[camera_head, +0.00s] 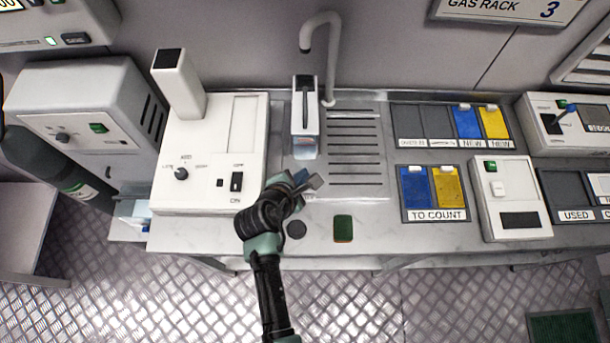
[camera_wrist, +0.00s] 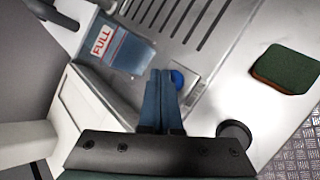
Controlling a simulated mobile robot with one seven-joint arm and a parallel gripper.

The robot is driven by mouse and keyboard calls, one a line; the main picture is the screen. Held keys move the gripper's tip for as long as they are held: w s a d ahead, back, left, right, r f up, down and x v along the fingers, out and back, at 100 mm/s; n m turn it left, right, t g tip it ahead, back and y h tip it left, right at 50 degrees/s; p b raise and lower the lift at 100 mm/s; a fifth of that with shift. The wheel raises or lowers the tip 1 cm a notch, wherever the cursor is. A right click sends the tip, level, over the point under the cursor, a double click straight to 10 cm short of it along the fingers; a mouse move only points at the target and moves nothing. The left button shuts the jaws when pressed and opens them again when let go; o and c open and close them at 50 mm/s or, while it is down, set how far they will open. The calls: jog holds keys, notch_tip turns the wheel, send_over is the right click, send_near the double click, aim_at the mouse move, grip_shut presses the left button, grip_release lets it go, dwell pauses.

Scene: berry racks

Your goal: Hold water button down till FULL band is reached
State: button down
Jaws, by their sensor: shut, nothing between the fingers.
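The water container (camera_head: 305,118) stands upright under the curved tap (camera_head: 331,60) at the back of the counter. In the wrist view the container (camera_wrist: 130,52) shows a white label reading FULL in red, the FULL band (camera_wrist: 103,40). A bluish tint shows low in it; I cannot tell the exact water level. The blue button (camera_wrist: 177,78) sits on a small plate in front of the drain grille. My gripper (camera_head: 314,183) is shut and empty; it also shows in the wrist view (camera_wrist: 160,75). Its fingertips partly cover the button's left side; I cannot tell whether they touch it.
A white machine (camera_head: 210,150) with a dial stands left of the container. A green sponge-like pad (camera_head: 343,229) and a dark round disc (camera_head: 296,230) lie near the front edge. Blue and yellow cards sit in trays, including a TO COUNT tray (camera_head: 433,215), at right.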

jog(key=shift+f+b, duration=0.3)
jog(key=shift+f, duration=0.3)
dwell(1.3)
jog(key=shift+r, duration=0.1)
jog(key=shift+r+p, duration=0.95)
jog(key=shift+p, duration=0.2)
notch_tip(320, 180, up, 5)
jog(key=p, duration=0.5)
